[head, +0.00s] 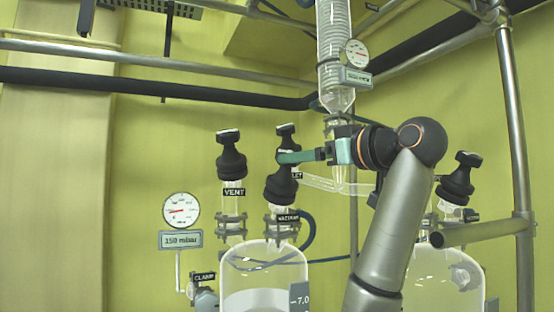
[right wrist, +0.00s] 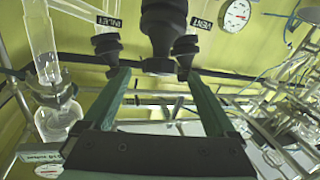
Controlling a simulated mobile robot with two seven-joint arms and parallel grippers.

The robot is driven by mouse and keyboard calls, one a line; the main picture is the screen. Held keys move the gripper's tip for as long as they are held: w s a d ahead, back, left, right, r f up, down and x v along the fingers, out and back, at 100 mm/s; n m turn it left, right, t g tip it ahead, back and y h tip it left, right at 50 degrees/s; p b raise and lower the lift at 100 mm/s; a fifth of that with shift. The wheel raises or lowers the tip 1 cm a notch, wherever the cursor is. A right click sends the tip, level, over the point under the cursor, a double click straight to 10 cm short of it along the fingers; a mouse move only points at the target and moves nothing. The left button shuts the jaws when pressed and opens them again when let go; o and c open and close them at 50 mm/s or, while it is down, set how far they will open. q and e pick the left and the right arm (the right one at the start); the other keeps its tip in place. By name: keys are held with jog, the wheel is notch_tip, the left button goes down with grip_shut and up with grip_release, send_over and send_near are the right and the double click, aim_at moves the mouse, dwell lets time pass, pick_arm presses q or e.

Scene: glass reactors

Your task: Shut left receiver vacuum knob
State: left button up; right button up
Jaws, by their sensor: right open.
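The vacuum knob (head: 280,187) is black, with a narrower top handle, and stands upright above the VACUUM label (head: 288,217) on the left glass receiver (head: 262,254). My right gripper (head: 288,157) comes in from the right, and a green finger crosses in front of the knob's upper part. In the right wrist view the two green fingers of the right gripper (right wrist: 158,74) are apart, with a large black knob (right wrist: 162,28) centred between their tips. I cannot tell whether either finger touches it. My left gripper is not in view.
A black VENT knob (head: 230,160) stands just left of the gripper. A gauge (head: 180,210) reads near a 150 mbar plate at left. A glass column (head: 334,50) hangs above the wrist. Another receiver (head: 440,280) with a black knob (head: 459,180) and a metal post (head: 514,130) stand right.

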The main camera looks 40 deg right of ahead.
jog(key=w, duration=0.4)
jog(key=w+p, duration=0.1)
jog(key=w, duration=0.3)
jog(key=shift+w+d, duration=0.2)
jog(key=shift+w, duration=0.05)
jog(key=c, duration=1.4)
